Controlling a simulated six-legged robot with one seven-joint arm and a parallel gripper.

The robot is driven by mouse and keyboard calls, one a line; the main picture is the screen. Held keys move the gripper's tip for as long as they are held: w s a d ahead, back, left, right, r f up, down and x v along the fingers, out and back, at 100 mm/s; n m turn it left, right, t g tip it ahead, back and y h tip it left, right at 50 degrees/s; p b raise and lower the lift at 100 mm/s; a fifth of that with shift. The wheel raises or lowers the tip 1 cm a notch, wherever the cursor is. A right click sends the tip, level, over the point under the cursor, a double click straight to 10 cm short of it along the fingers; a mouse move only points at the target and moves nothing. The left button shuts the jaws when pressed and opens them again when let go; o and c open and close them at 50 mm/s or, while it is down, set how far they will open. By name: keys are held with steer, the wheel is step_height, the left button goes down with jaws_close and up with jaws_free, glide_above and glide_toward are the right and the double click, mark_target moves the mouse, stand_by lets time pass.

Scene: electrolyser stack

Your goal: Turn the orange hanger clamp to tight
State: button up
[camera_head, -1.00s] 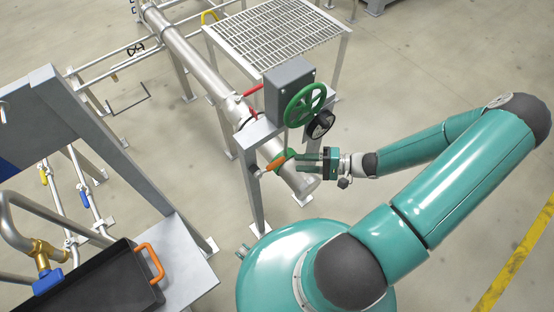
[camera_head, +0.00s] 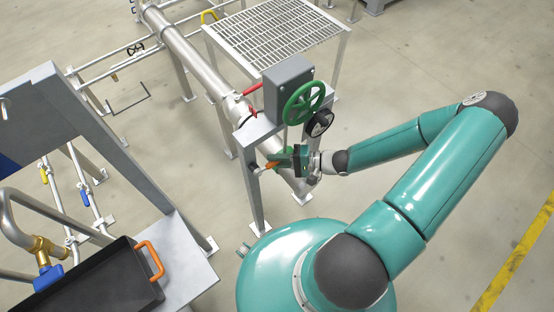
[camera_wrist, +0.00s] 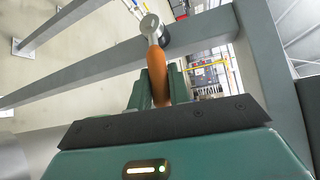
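The orange hanger clamp (camera_head: 270,165) is a lever on the grey post of the pipe frame. In the wrist view its orange handle (camera_wrist: 158,74) points toward me from a round silver pivot (camera_wrist: 151,27). My gripper (camera_head: 281,161) is at the clamp from the right. In the wrist view my gripper (camera_wrist: 159,92) has one green finger on each side of the handle, and the handle's end lies between them. The fingers look apart, with little room beside the handle. I cannot see firm contact.
A green handwheel (camera_head: 304,103) and a black handwheel (camera_head: 319,124) sit just above my gripper. A grey box (camera_head: 287,84) is behind them. A silver pipe (camera_head: 190,60) runs back left. A black tray (camera_head: 90,285) with an orange handle stands at front left. Open floor lies right.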

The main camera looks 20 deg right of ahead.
jaws_close()
steer(key=shift+f, duration=0.1)
steer(key=shift+a+f+m+t+y, duration=0.1)
steer(key=shift+f+m+t+y, duration=0.4)
steer(key=shift+f+m+y, duration=0.55)
steer(key=shift+s+a+f+m+t+y, duration=0.15)
steer(key=shift+f+m+t+y, duration=0.2)
steer(key=shift+m, duration=0.3)
steer(key=shift+w+a+f+m+t+y, duration=0.15)
steer(key=shift+f+m+t+y, duration=0.2)
steer(key=shift+m, duration=0.25)
steer(key=shift+s, duration=0.1)
steer(key=o, duration=0.8)
jaws_free()
